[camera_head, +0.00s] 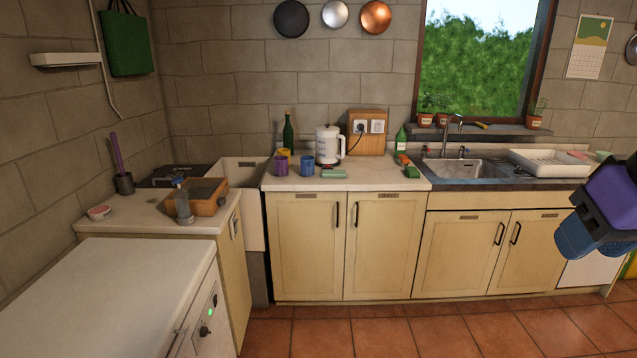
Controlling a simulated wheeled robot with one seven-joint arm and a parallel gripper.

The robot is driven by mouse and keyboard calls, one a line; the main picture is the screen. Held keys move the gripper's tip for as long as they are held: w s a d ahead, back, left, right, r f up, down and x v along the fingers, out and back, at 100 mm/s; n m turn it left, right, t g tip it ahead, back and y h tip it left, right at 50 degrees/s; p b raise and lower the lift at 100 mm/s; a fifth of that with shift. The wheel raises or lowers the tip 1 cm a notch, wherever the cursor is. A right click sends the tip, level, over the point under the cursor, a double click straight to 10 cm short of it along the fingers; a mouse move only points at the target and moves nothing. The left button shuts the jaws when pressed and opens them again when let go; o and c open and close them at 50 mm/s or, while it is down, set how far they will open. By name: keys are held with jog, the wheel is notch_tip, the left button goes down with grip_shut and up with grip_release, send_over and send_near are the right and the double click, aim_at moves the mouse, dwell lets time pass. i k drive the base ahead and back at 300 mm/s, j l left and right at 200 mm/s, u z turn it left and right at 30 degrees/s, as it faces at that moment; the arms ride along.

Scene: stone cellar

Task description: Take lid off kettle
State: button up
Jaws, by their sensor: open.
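A white kettle (325,150) stands upright on the pale counter at the back, with its handle on the right side. Its lid (327,129) appears to sit on top; the kettle is small in this view, so its edge is not clear. Part of my arm, purple, black and blue, shows at the right edge, well to the right of the kettle and nearer to me. No gripper fingers show.
Purple (281,166) and blue (307,165) mugs stand left of the kettle, with a green bottle (289,132) behind. A green item (333,174) lies in front. A wooden socket box (368,131) with a cord stands at right. The tiled floor (400,330) is clear.

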aim_at(328, 127)
jog(key=i+l+u, duration=0.1)
jog(key=i, duration=1.65)
jog(key=i+j, duration=0.15)
jog(key=i, duration=0.4)
jog(key=i+j, duration=0.15)
jog(key=i, duration=0.45)
jog(key=i+j+u, duration=0.1)
jog(key=i, duration=0.45)
jog(key=i+j+z, duration=0.2)
jog(key=i+j, duration=0.05)
jog(key=i, duration=0.1)
